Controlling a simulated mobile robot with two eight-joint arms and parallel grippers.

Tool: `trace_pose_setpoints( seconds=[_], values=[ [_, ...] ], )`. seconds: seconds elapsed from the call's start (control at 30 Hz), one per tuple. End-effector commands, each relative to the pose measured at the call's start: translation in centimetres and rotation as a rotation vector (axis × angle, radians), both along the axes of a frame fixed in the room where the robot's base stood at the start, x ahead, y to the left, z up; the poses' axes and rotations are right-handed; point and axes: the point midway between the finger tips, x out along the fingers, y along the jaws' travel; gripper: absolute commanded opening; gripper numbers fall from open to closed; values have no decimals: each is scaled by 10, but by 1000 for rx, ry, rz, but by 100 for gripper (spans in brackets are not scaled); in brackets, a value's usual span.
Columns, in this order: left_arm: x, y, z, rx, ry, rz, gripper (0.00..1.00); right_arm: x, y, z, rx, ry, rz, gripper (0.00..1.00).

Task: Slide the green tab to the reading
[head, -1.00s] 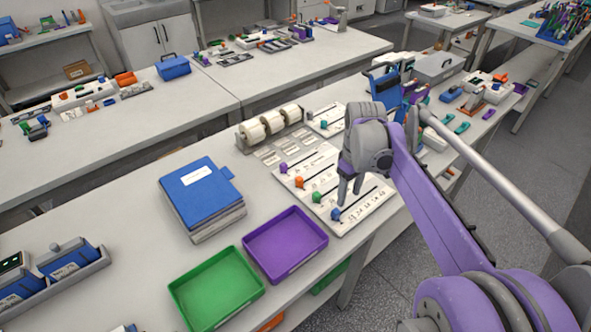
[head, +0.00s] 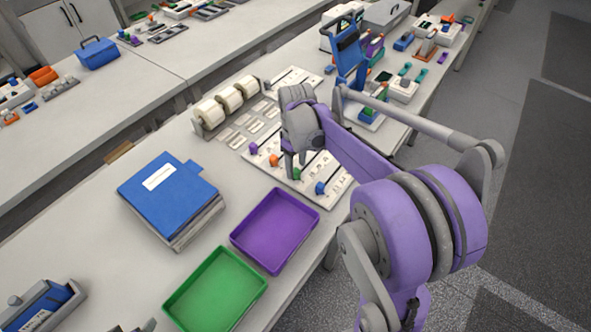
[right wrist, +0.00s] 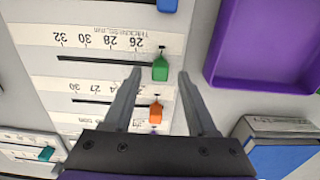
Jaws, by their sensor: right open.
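The green tab (head: 297,174) sits on a white slider board (head: 337,190). In the right wrist view the green tab (right wrist: 160,70) stands at the right end of its dark slot, by the 26 of an upside-down scale (right wrist: 100,40) with 28, 30 and 32 further left. My right gripper (head: 292,168) is open and low over the board. In the right wrist view its fingertips (right wrist: 160,74) lie on either side of the green tab, with gaps visible. My left gripper is not clearly in view.
An orange tab (right wrist: 155,112) and a blue tab (right wrist: 167,5) flank the green one on neighbouring sliders. A purple tray (head: 275,230), a green tray (head: 215,291) and a blue binder (head: 168,192) lie nearby. White rolls (head: 228,100) stand behind the board.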

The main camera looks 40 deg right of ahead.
Motion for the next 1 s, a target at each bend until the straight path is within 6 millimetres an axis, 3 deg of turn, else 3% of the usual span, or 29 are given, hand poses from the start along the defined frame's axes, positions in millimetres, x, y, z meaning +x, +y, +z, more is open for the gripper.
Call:
trace_pose_setpoints(
  seconds=[0.2, 0.53, 0.83, 1.0],
  values=[
    [-1, 0, -2, 0, 1, 0, 70, 0, 0, -23, 0, 0, 0, 57],
    [-1, 0, -2, 0, 1, 0, 70, 0, 0, -26, 0, 0, 0, 57],
    [-1, 0, -2, 0, 1, 0, 70, 0, 0, -25, 0, 0, 0, 4],
    [-1, 0, -2, 0, 1, 0, 70, 0, 0, -25, 0, 0, 0, 0]
  ],
)
